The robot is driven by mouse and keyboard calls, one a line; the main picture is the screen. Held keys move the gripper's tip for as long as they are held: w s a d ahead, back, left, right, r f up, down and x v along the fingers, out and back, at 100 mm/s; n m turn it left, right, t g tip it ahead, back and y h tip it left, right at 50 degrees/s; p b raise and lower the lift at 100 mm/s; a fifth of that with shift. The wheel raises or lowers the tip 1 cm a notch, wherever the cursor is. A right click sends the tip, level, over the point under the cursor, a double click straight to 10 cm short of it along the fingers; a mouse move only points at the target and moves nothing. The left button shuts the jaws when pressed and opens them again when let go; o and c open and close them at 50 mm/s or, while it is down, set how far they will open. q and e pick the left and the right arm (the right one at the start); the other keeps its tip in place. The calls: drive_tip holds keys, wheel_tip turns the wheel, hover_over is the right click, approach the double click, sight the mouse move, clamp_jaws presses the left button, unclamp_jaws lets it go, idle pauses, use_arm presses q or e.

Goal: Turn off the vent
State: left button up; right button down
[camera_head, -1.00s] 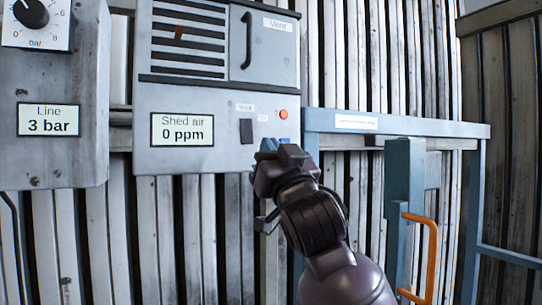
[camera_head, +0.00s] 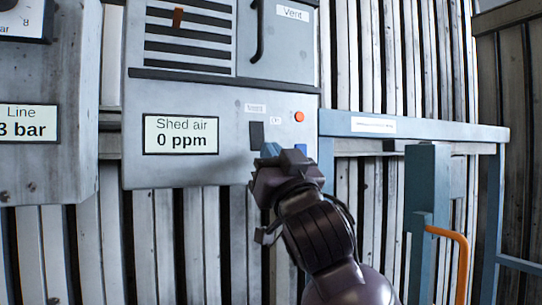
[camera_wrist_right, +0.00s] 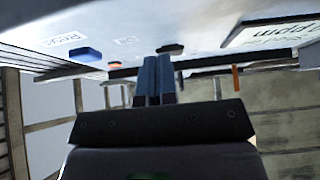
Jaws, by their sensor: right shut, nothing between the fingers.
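The grey vent box (camera_head: 220,105) hangs on the wall and carries a black rocker switch (camera_head: 257,135) under a "Vent" label (camera_head: 255,108). An orange-red lamp (camera_head: 299,117) is right of the switch, with a blue button (camera_head: 301,149) below it. My right gripper (camera_head: 270,150) is shut and empty, its blue fingertips just below and right of the switch. In the right wrist view the shut fingers (camera_wrist_right: 153,80) point toward the panel near the dark switch (camera_wrist_right: 170,49); contact cannot be told. The blue button (camera_wrist_right: 85,54) lies to their left. My left gripper is not in view.
A "Shed air 0 ppm" display (camera_head: 181,135) is left of the switch. A "Line 3 bar" box (camera_head: 45,90) projects at far left. A blue frame (camera_head: 420,130) and an orange handle (camera_head: 461,260) stand to the right.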

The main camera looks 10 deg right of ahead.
use_arm(q)
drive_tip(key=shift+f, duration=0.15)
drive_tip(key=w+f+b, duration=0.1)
drive_tip(key=b, duration=0.2)
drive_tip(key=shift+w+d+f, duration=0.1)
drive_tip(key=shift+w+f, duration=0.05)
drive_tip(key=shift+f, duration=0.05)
use_arm(e)
drive_tip(key=shift+w+r+t, duration=0.15)
drive_tip(key=shift+w+t, duration=0.2)
drive_tip(key=shift+t, duration=0.75)
